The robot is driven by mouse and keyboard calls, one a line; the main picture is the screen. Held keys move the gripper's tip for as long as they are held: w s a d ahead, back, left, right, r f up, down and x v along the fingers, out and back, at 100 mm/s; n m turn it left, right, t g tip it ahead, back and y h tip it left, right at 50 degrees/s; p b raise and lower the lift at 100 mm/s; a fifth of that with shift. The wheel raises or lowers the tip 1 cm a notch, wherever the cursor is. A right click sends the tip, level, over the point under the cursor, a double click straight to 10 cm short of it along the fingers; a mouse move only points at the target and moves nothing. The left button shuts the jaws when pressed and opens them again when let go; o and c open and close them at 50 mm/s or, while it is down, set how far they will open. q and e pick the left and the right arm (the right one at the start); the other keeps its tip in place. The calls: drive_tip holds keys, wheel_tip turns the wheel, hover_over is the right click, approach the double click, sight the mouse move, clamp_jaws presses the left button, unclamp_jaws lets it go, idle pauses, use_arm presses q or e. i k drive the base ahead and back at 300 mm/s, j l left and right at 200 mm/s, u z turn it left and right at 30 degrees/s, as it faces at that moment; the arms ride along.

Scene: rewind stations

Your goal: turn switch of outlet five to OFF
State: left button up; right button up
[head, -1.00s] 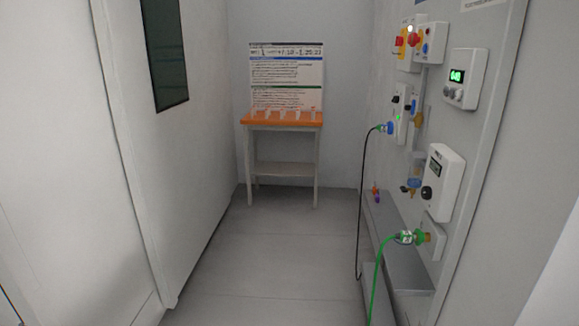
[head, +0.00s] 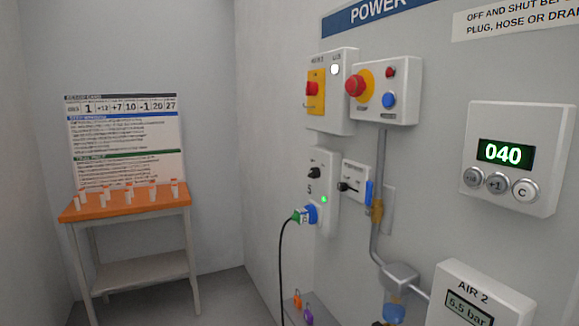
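The outlet (head: 324,160) is a tall white box on the right wall, marked with a character that looks like a 5. Its switch (head: 314,173) is a small black knob near the top; I cannot read its position marks. A green lamp (head: 323,199) is lit below the switch. A blue and green plug (head: 304,215) sits in the socket, and a black cable (head: 281,262) hangs from it. Neither gripper is in the head view.
Above are a box with a red and yellow switch (head: 313,90) and a button box (head: 398,108). A counter (head: 516,158) reads 040. A small lever box (head: 354,177) sits beside the outlet. An orange-topped table (head: 125,205) stands at the back left.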

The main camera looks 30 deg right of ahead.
sight(314, 172)
drive_tip(key=i+j+z, duration=0.1)
drive_tip(key=i+z, duration=0.3)
drive_tip(key=i+j+z, duration=0.3)
drive_tip(key=i+z, duration=0.15)
drive_tip(key=i+j+z, duration=0.4)
drive_tip(key=i+j, duration=0.05)
drive_tip(key=i, duration=0.1)
